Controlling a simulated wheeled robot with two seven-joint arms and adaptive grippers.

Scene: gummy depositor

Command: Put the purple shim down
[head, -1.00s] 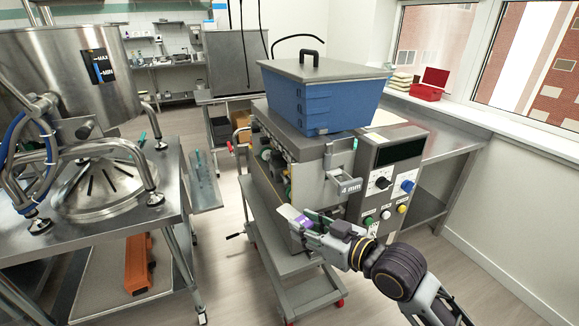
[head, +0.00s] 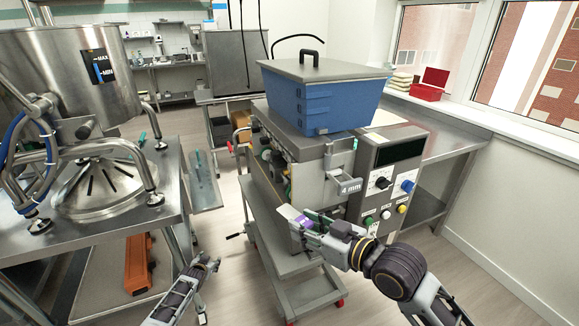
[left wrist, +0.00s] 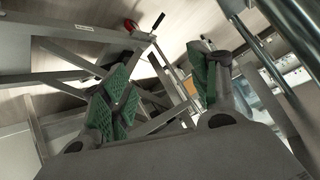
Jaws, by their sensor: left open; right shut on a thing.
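The purple shim (head: 303,221) shows in the head view at the tip of my right gripper (head: 307,231), which is shut on it. The shim is in front of the depositor's lower front, above the lower shelf of its cart. Whether it touches the machine, I cannot tell. My left gripper (head: 206,264) is low between the left table and the cart. In the left wrist view its green-padded fingers (left wrist: 165,90) are apart with nothing between them.
The depositor (head: 318,165) carries a blue lidded hopper (head: 320,100) and a grey "4 mm" piece (head: 348,187). Its control panel (head: 393,180) is at the right. A steel table (head: 110,222) with a large pot (head: 65,85) stands at the left.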

